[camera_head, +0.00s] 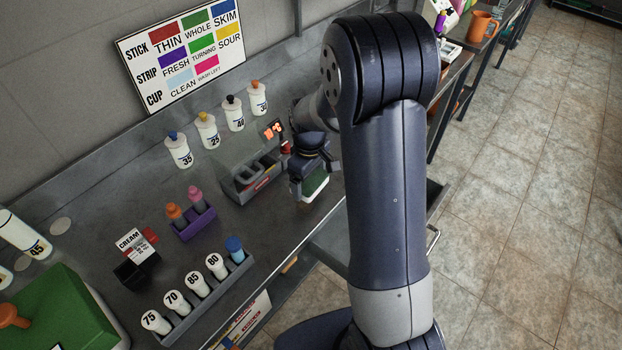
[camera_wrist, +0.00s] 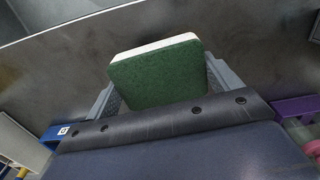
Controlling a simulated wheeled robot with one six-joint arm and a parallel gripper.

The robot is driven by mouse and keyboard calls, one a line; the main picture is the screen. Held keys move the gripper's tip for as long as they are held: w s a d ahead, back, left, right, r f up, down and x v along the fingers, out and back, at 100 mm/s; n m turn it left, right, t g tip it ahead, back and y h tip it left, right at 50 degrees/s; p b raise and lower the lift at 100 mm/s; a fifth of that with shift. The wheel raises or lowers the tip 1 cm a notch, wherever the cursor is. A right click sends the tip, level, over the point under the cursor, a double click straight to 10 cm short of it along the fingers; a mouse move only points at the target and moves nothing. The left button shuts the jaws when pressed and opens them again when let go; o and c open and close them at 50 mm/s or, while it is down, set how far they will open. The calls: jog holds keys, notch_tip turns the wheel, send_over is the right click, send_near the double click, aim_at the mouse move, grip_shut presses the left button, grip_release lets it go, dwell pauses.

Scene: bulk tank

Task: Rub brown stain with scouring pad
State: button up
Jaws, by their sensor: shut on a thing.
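The scouring pad (camera_wrist: 158,78) is a green block with a white layer. It sits between the two fingers of my gripper (camera_wrist: 165,85), which is shut on it. In the head view the pad (camera_head: 315,186) shows as green and white under my gripper (camera_head: 309,180), at the bench's front right part, beside a grey box. I cannot tell whether the pad touches the bench top. No brown stain can be made out in either view; my arm hides part of the bench.
A grey box (camera_head: 262,183) with a clear cover stands just left of my gripper. White numbered bottles (camera_head: 207,132) line the back. A purple holder (camera_head: 194,222) and a rack of numbered vials (camera_head: 205,297) stand nearer. Bare bench top (camera_head: 285,225) lies in front of the box.

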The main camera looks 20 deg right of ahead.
aim_at(310, 179)
jog(key=shift+r+p, duration=0.9)
jog(key=shift+r, duration=0.8)
jog(key=shift+f, duration=0.15)
